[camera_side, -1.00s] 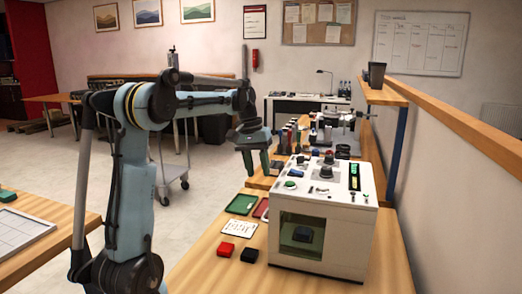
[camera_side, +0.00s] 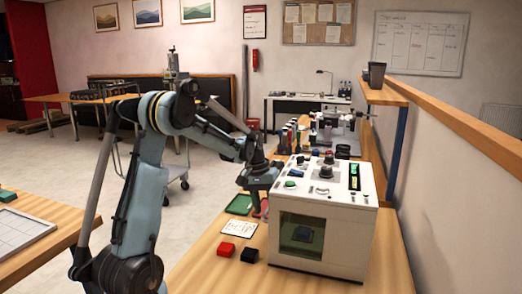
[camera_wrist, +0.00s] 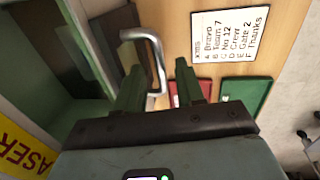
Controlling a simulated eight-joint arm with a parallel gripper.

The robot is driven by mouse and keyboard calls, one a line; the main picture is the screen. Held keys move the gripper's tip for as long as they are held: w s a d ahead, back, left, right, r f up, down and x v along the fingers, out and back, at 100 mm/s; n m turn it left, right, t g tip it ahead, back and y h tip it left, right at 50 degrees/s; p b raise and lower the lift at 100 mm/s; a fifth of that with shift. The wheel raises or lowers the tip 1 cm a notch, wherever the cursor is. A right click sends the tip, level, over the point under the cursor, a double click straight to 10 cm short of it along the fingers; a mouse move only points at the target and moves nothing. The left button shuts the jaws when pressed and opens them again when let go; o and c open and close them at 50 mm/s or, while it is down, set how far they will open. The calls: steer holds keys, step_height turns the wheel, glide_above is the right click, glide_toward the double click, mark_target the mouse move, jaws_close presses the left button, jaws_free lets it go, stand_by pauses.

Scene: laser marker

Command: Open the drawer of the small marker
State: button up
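The small marker is a white box (camera_side: 330,230) with a green-tinted window and knobs on top, on the wooden bench. In the wrist view, a pale metal bar handle (camera_wrist: 158,62) stands out from a brown front (camera_wrist: 128,55) on the marker's side, which I take as the drawer; it looks shut. My gripper (camera_wrist: 157,72) points down with its two dark green fingers apart. The handle's bar shows between the fingers; I cannot tell whether either touches it. In the side view my gripper (camera_side: 262,202) is close left of the marker, its fingertips partly hidden.
A text card (camera_wrist: 228,35), a red tray (camera_wrist: 180,93) and a green tray (camera_wrist: 247,97) lie beside the marker. A red block (camera_side: 226,249) and a black block (camera_side: 249,255) lie on the near bench. A yellow laser label (camera_wrist: 22,150) is on the marker.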

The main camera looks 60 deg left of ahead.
steer(key=shift+c, duration=0.3)
jaws_close()
steer(key=s+a, duration=1)
steer(key=shift+s+a, duration=0.15)
steer(key=shift+a, duration=0.05)
steer(key=shift+o, duration=0.3)
jaws_free()
